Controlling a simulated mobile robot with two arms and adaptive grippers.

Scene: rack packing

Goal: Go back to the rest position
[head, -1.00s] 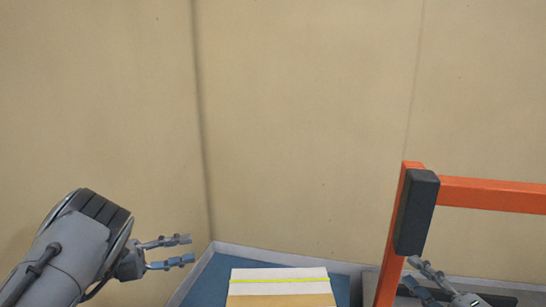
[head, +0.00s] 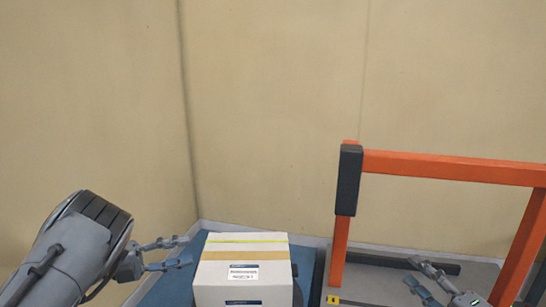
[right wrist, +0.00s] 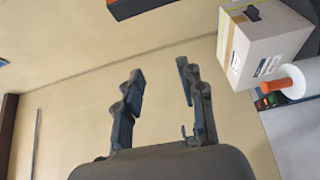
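My left gripper (head: 182,254) is at the lower left of the head view, with its two fingers apart and nothing between them. It is to the left of a white box (head: 243,274); I cannot tell whether its lower finger touches the box. My right gripper (head: 412,276) is at the lower right of the head view, over the grey area behind the orange frame. In the right wrist view the right gripper (right wrist: 160,80) has its fingers apart and empty, facing the beige wall.
The white box, with yellow and tan bands and labels, sits on a blue surface (head: 160,292). An orange frame (head: 450,168) with a black pad (head: 348,180) stands right of it. A white roll with an orange end (right wrist: 285,84) shows in the right wrist view. Beige walls (head: 280,110) enclose the back.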

